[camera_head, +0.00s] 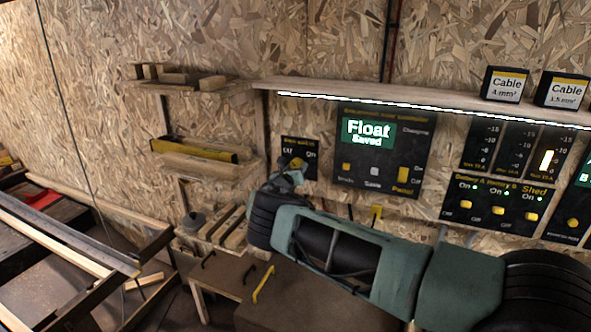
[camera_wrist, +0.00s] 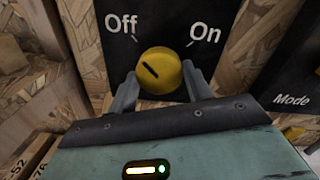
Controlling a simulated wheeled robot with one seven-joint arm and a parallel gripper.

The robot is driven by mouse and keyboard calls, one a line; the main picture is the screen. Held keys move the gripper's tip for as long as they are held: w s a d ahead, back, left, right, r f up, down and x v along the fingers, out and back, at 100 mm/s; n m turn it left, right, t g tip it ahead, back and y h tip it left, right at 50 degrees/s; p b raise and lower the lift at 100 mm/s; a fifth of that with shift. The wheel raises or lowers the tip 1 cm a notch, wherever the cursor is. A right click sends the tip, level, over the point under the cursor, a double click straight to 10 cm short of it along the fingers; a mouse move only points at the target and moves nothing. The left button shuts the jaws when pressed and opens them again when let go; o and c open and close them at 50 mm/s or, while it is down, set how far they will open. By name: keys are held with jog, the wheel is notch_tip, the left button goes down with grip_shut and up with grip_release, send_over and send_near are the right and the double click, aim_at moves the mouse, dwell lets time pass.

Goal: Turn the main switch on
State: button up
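The main switch is a black panel (camera_head: 312,156) on the wall; its lettering is partly covered by my gripper in the head view. In the wrist view the panel (camera_wrist: 112,55) reads Off at upper left and On at upper right. Its round yellow knob (camera_wrist: 166,62) has a dark line pointing to the upper left, toward the Off side. My gripper (camera_wrist: 160,78) has one finger on each side of the knob, both seemingly touching it. In the head view my gripper (camera_head: 291,170) is at the panel and hides much of the knob.
To the right is a controller panel (camera_head: 352,176) with a lit screen reading Float. Farther right is a panel of several yellow switches (camera_head: 485,195). A wooden shelf (camera_head: 225,165) holding a yellow level stands to the left. A brown bench top (camera_head: 290,300) lies below my arm.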

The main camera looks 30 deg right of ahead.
jog(key=shift+f+m+b, duration=0.1)
jog(key=shift+m+b, duration=0.2)
jog(key=shift+b, duration=0.3)
jog(key=m+b, duration=1.7)
jog(key=b, duration=1.2)
jog(key=shift+w+m+h, duration=0.1)
jog(key=shift+m+h, duration=0.2)
jog(key=shift+m, duration=0.1)
jog(key=shift+b, duration=0.3)
jog(key=o, duration=1)
jog(key=b+v, duration=0.2)
jog(key=v, duration=1.5)
jog(key=shift+a, duration=0.25)
